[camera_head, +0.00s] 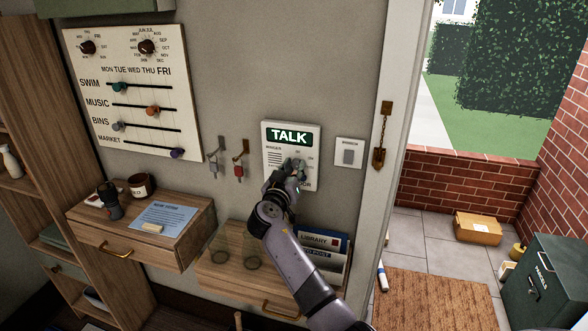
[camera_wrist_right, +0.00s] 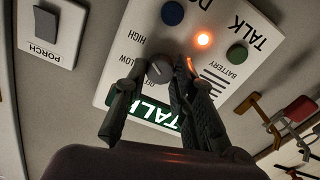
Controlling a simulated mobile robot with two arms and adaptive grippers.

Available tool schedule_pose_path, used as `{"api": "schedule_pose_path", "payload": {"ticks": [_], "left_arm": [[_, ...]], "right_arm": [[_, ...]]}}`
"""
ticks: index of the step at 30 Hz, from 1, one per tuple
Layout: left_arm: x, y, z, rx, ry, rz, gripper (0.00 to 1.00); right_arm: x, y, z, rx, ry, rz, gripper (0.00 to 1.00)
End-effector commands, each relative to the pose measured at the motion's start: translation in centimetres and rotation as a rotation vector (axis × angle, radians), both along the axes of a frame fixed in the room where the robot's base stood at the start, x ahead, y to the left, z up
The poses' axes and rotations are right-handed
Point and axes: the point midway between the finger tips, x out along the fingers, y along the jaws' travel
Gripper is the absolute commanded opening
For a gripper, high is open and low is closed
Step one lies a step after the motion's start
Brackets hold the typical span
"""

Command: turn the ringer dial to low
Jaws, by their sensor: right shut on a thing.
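The white intercom panel (camera_head: 270,172) is on the wall, with a green TALK display (camera_head: 289,137) at its top. The grey ringer dial (camera_wrist_right: 160,69) shows between the fingers of my right gripper (camera_wrist_right: 152,82) in the wrist view. The words HIGH, LOW and OFF run beside the dial. A pale line is on its face, but I cannot tell surely which word it points to. In the head view my right gripper (camera_head: 292,172) is at the panel and mostly hides the dial. The gripper is shut on the dial. My left gripper is out of view.
An orange lamp (camera_wrist_right: 204,39) glows between a blue button (camera_wrist_right: 172,13) and a green button (camera_wrist_right: 237,54). The PORCH switch (camera_head: 348,153) is right of the panel. Key hooks (camera_head: 238,158) are to its left. A shelf with a mail holder (camera_head: 322,255) is below.

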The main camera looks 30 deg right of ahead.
Motion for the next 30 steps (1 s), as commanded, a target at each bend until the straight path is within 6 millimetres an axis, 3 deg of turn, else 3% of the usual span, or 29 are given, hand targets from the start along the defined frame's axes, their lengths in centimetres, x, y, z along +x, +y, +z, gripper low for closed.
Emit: {"api": "schedule_pose_path", "payload": {"ticks": [5,17,30], "left_arm": [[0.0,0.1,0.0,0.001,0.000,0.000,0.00],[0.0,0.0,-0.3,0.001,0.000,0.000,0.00],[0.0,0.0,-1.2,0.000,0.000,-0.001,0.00]], "right_arm": [[0.0,0.0,0.0,0.000,0.000,0.001,0.00],[0.0,0.1,-0.1,-0.037,0.044,0.001,0.00],[0.0,0.1,-0.1,-0.261,0.307,0.001,0.00]]}}
